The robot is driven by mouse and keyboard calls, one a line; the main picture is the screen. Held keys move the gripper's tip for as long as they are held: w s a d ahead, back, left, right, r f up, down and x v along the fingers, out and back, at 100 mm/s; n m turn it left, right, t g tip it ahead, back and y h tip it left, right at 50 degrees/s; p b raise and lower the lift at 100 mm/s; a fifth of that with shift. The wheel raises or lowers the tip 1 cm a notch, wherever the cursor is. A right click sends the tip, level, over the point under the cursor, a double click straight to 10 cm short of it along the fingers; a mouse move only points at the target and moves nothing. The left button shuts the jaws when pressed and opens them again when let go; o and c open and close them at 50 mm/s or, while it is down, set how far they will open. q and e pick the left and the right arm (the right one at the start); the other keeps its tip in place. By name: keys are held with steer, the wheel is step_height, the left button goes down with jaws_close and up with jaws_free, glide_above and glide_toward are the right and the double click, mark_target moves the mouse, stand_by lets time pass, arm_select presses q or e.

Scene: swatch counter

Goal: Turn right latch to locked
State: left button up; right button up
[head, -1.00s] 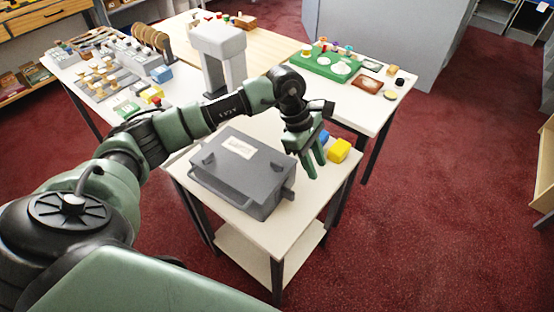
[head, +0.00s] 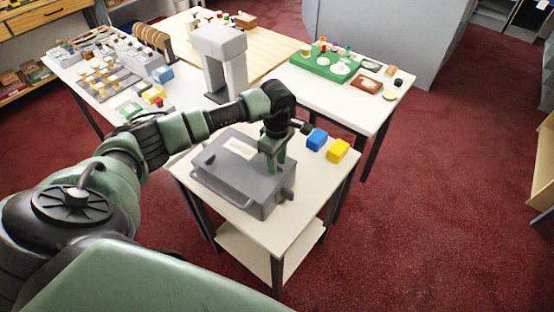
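A grey case (head: 235,180) with a pale label (head: 240,148) on its lid stands on the small white table. A small dark latch (head: 207,160) shows at the left of the lid. The right latch is not clear; my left gripper covers that part of the lid. My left gripper (head: 275,168) points down at the right end of the lid, its two green fingers a little apart. I cannot tell whether it touches the latch. My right gripper is not in view.
A blue block (head: 317,139) and a yellow block (head: 338,151) lie on the small table (head: 310,180) behind and right of the case. A grey arch-shaped stand (head: 219,45) and a green tray (head: 325,65) are on the tables behind.

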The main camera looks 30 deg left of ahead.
arm_select(q)
jaws_close()
steer(key=n+b, duration=0.2)
steer(key=shift+f+n, duration=0.15)
steer(key=shift+n, duration=0.25)
steer(key=n+b, duration=0.2)
steer(key=n, duration=0.2)
steer(key=shift+w+b, duration=0.1)
steer(key=shift+b, duration=0.3)
steer(key=n+b, duration=0.2)
steer(key=n, duration=0.3)
steer(key=shift+n, duration=0.4)
steer(key=n+b, duration=0.1)
steer(key=n, duration=0.4)
steer(key=shift+r+b, duration=0.2)
steer(key=shift+b, duration=0.15)
steer(key=shift+n, duration=0.3)
jaws_free()
